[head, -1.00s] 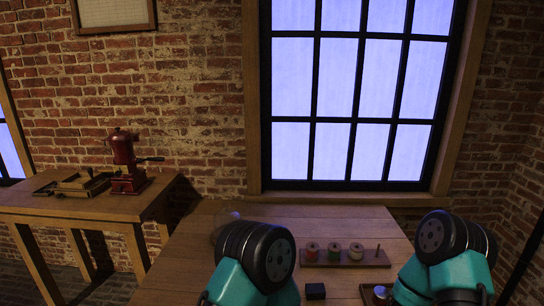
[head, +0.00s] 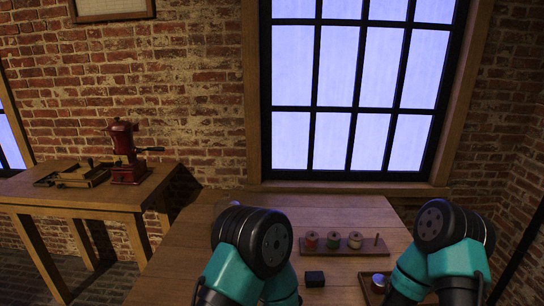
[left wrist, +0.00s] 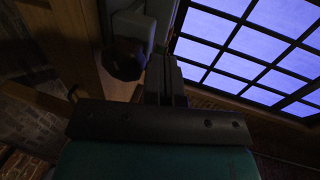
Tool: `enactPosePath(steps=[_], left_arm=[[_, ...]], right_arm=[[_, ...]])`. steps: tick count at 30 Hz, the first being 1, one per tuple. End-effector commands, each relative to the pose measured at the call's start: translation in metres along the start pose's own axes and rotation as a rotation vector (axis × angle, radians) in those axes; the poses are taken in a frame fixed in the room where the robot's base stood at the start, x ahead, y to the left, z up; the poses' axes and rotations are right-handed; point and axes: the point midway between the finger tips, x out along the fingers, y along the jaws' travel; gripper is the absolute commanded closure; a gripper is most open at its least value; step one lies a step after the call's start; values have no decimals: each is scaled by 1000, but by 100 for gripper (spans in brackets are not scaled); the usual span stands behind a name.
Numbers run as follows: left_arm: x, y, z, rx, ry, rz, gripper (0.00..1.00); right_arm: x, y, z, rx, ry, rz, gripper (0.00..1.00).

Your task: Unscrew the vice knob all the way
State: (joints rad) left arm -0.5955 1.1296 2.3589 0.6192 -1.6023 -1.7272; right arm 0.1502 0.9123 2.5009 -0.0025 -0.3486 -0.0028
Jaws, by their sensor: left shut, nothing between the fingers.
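In the left wrist view a grey body (left wrist: 133,24), which looks like the vice, stands at the top. A dark, faceted round knob (left wrist: 122,62) sits just below it. My left gripper (left wrist: 164,75) is shut and empty; its fingers are close beside the knob on the picture's right. The dim light hides whether they touch it. In the head view my arms block the vice and knob, and neither gripper shows there.
A wooden rack (head: 343,251) with several thread spools and a peg stands on the table. A small black block (head: 314,278) and a tray (head: 366,287) with a small round-topped item lie nearer. A red grinder (head: 125,150) stands on a side table (head: 95,197).

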Motion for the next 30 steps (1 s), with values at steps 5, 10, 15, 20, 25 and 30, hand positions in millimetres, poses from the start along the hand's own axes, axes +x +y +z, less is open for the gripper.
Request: enactPosePath(steps=[5, 10, 15, 20, 25, 30], left_arm=[[-6, 2, -1, 1, 2, 2, 100], [-21, 6, -1, 1, 2, 2, 100], [-37, 10, -1, 2, 1, 2, 100], [-51, 14, -1, 2, 1, 1, 100], [-58, 15, 0, 1, 1, 1, 100], [-58, 15, 0, 0, 1, 0, 100]], right_arm=[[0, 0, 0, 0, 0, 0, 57], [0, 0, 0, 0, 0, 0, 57], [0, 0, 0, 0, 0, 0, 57], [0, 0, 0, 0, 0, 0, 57], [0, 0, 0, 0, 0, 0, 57], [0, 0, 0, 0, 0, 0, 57]])
